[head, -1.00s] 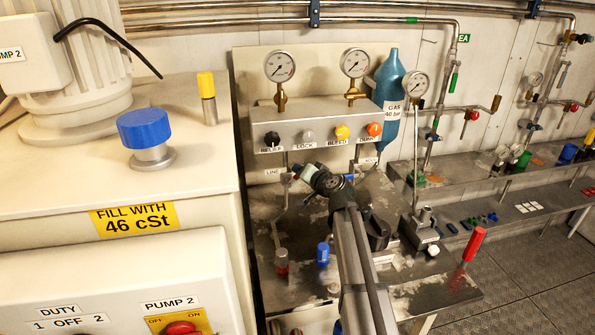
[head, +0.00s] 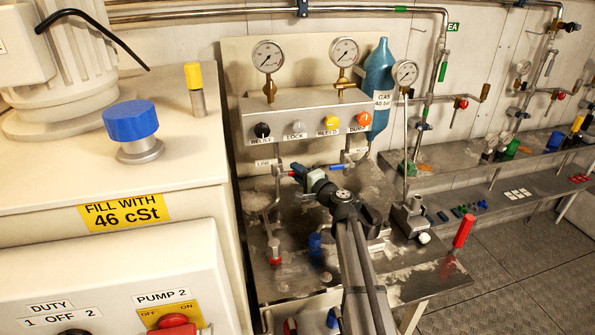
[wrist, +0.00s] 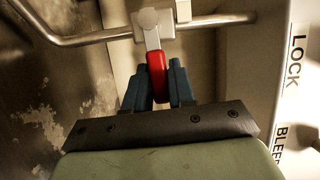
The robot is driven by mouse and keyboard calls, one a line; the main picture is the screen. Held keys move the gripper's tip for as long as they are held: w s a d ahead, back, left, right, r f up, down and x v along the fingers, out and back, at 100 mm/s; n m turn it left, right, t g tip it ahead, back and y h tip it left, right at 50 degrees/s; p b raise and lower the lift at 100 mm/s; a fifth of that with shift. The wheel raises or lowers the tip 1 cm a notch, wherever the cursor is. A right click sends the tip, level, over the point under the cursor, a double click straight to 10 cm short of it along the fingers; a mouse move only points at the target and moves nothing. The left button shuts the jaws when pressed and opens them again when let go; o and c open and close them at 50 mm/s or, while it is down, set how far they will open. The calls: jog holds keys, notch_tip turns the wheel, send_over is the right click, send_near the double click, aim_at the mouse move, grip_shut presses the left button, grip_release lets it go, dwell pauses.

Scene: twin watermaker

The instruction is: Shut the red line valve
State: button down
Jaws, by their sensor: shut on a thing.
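The red line valve handle (wrist: 157,75) is a red-sleeved lever on a pale metal stem. In the wrist view it sits between the two blue fingers of my gripper (wrist: 158,88), which is shut on it. The lever lies roughly crosswise to the metal pipe (wrist: 103,38) there. Only a small red part of the handle shows there beside the fingertips, the rest being hidden.
The gauge box (head: 305,112) with several coloured knobs is just above my gripper. A blue gas bottle (head: 380,80) stands behind it to the right. An upright red lever (head: 463,233) is at the bench's right. The white cabinet (head: 190,160) bounds the left side.

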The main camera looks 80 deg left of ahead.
jog(key=shift+f, duration=0.1)
dwell(0.5)
jog(key=c, duration=1)
grip_release()
jog(key=shift+c, duration=0.2)
jog(key=v, duration=1.3)
jog(key=shift+w+d, duration=0.2)
jog(key=shift+d, duration=0.15)
